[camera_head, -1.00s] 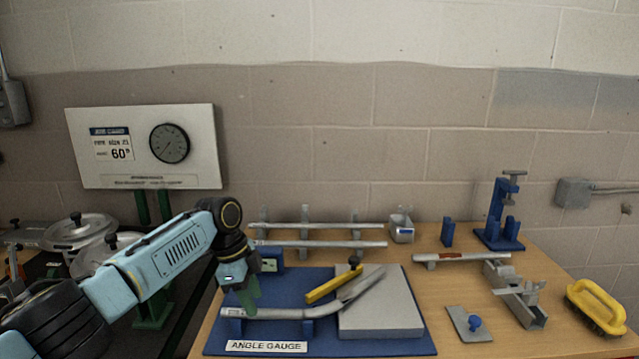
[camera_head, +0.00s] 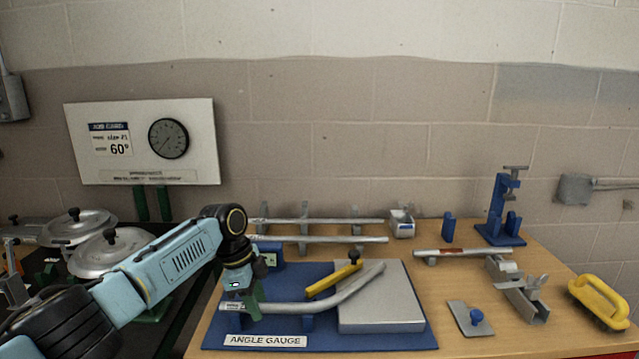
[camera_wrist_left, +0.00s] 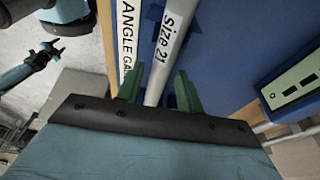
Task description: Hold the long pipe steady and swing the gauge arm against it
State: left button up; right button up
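The long bent pipe (camera_head: 348,290) lies on the blue angle gauge base (camera_head: 410,342). Its straight part is at left and its bent end rises to the right over a grey plate. The yellow gauge arm (camera_head: 331,282), with a black knob, lies behind the bend with a visible gap. My left gripper (camera_head: 254,305) is at the straight part of the pipe. In the left wrist view, its green fingers (camera_wrist_left: 160,92) are apart on either side of the pipe, marked "Size 21" (camera_wrist_left: 167,45), with gaps visible. My right gripper is not seen in the head view.
Straight pipes (camera_head: 320,239) lie on a rack behind the gauge. To the right are a pipe on supports (camera_head: 463,252), a blue clamp stand (camera_head: 500,225), a plate with a blue knob (camera_head: 470,320) and a yellow-handled tool (camera_head: 598,300). Lidded pots (camera_head: 110,252) stand at left.

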pick_arm(q)
jog(key=shift+o, duration=0.9)
